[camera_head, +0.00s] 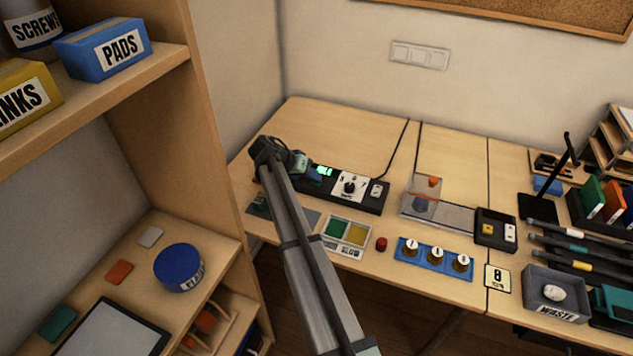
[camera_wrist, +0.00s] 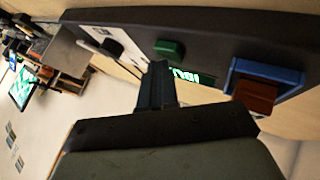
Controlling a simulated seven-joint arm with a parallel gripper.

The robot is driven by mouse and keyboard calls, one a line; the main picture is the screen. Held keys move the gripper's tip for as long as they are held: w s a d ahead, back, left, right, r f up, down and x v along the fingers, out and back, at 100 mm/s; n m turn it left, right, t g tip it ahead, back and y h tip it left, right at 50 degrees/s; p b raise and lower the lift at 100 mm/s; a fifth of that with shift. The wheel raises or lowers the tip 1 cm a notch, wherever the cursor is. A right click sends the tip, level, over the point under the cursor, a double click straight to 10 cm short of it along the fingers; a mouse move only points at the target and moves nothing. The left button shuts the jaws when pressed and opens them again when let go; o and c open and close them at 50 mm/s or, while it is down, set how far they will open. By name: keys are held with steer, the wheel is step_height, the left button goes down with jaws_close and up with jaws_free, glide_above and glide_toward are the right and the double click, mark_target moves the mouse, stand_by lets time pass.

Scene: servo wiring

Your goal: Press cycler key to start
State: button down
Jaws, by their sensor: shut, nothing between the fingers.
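The black cycler box (camera_head: 362,199) stands on the left part of the table, with a lit green display (camera_head: 323,170), a dial (camera_head: 349,187) and a white switch (camera_head: 376,190). In the wrist view its dark panel (camera_wrist: 215,28) carries a green key (camera_wrist: 170,49) and a blue block (camera_wrist: 266,74) with a red-brown piece in front. My gripper (camera_wrist: 158,72) is shut and empty, its tips just below the green key and left of the partly covered display (camera_wrist: 192,77). I cannot tell whether the tips touch the key. In the head view my arm covers the box's left end.
A tray with green and yellow pads (camera_head: 347,233), a red button (camera_head: 381,244) and a blue strip with several round pieces (camera_head: 434,257) lie in front of the box. A clear-walled stand (camera_head: 422,196) is to its right.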

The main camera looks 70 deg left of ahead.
mark_target(314, 182)
steer(key=shift+f, duration=0.2)
stand_by(0.4)
steer(key=shift+r, duration=0.95)
steer(key=shift+r, duration=2.5)
